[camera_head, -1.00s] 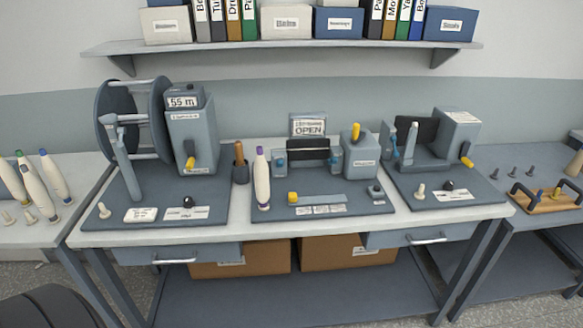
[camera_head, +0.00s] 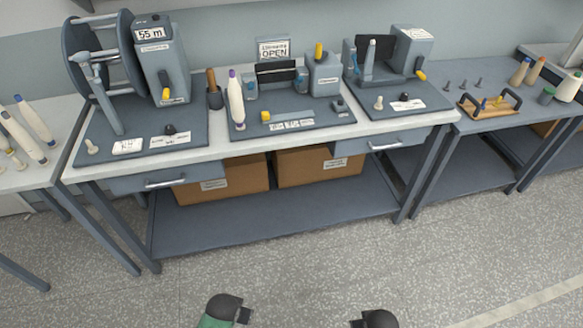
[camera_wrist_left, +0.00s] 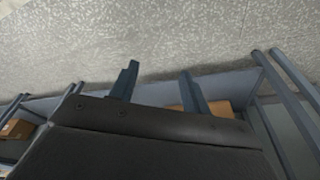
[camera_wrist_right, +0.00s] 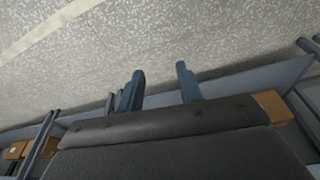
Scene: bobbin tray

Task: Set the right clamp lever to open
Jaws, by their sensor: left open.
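The middle station's grey board (camera_head: 285,128) carries a dark plate (camera_head: 277,71) between two small grey-blue clamps. The left clamp (camera_head: 250,88) and right clamp (camera_head: 301,79) are too small to tell how their levers stand. A sign reading OPEN (camera_head: 273,48) stands behind them. A grey box (camera_head: 323,75) beside the right clamp has a yellow handle upright on top. My left gripper (camera_wrist_left: 158,85) is open and empty in the left wrist view. My right gripper (camera_wrist_right: 161,84) has its fingers apart and empty in the right wrist view.
A white bobbin (camera_head: 236,100) stands left of the clamps. A reel machine (camera_head: 105,60) is at the left, another device (camera_head: 400,50) at the right. Side tables flank the bench. Cardboard boxes (camera_head: 225,180) sit below it. The floor (camera_head: 300,260) in front is clear.

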